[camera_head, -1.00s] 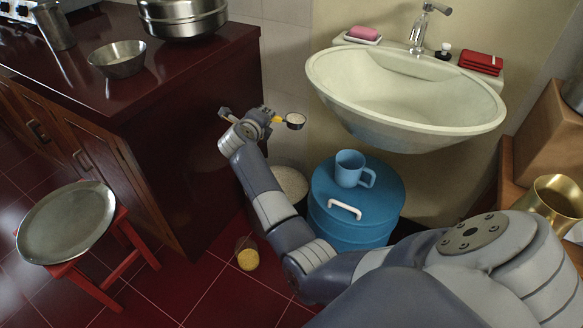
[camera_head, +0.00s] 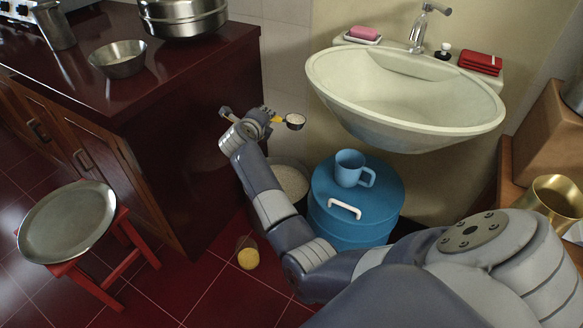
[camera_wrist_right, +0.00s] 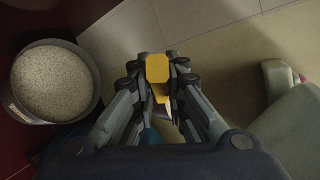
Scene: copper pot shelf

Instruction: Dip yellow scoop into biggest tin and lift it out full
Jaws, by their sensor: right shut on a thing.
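The yellow scoop (camera_head: 277,119) has a yellow handle and a small round metal bowl. Its bowl looks pale inside, but it is too small to tell how full it is. My right gripper (camera_head: 261,117) is shut on the handle. In the right wrist view, the handle's yellow end (camera_wrist_right: 157,68) sits between the fingers (camera_wrist_right: 157,82). The big round tin holds pale grains (camera_wrist_right: 50,82) and stands low, left of the gripper there; its metal rim (camera_wrist_right: 96,88) is clear. In the head view its grains (camera_head: 290,184) show below the scoop, partly behind my arm. My left gripper is not in view.
A blue drum (camera_head: 328,230) with a blue mug (camera_head: 349,168) on its lid stands right of the tin, below the sink (camera_head: 400,125). The dark red counter (camera_head: 190,62) is left of the gripper. A small tin with yellow contents (camera_head: 248,258) is on the floor.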

